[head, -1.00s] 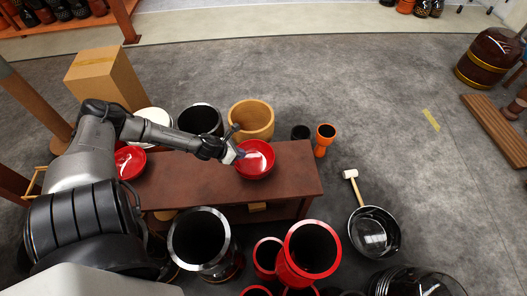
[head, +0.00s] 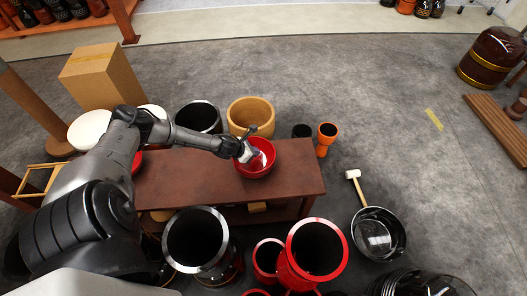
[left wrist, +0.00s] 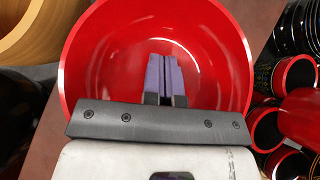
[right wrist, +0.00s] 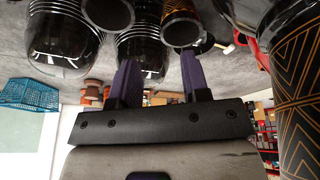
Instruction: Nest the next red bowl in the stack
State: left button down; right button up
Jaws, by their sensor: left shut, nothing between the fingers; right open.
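A glossy red bowl (head: 264,168) stands on the brown bench (head: 205,178), near its right end. My left gripper (head: 250,156) is over the bowl's left part. In the left wrist view, the shut, empty fingers (left wrist: 164,75) show against the inside of the red bowl (left wrist: 215,45); I cannot tell whether they touch it. Another red bowl (head: 137,162) is at the bench's left end, mostly hidden behind my left arm. My right gripper (right wrist: 160,75) is open and empty in the right wrist view, away from the bowls.
A wooden drum (head: 250,112) and a black drum (head: 198,118) stand behind the bench. A large black drum (head: 196,240) and a red drum (head: 317,255) stand in front. A black pan-like vessel (head: 378,235) with a mallet lies right. A cardboard box (head: 102,75) is behind left.

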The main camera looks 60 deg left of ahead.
aim_at(268, 150)
pick_arm(q)
jog(key=shift+w+d+f+b, duration=0.1)
jog(key=shift+w+b, duration=0.4)
jog(key=shift+w, duration=1.6)
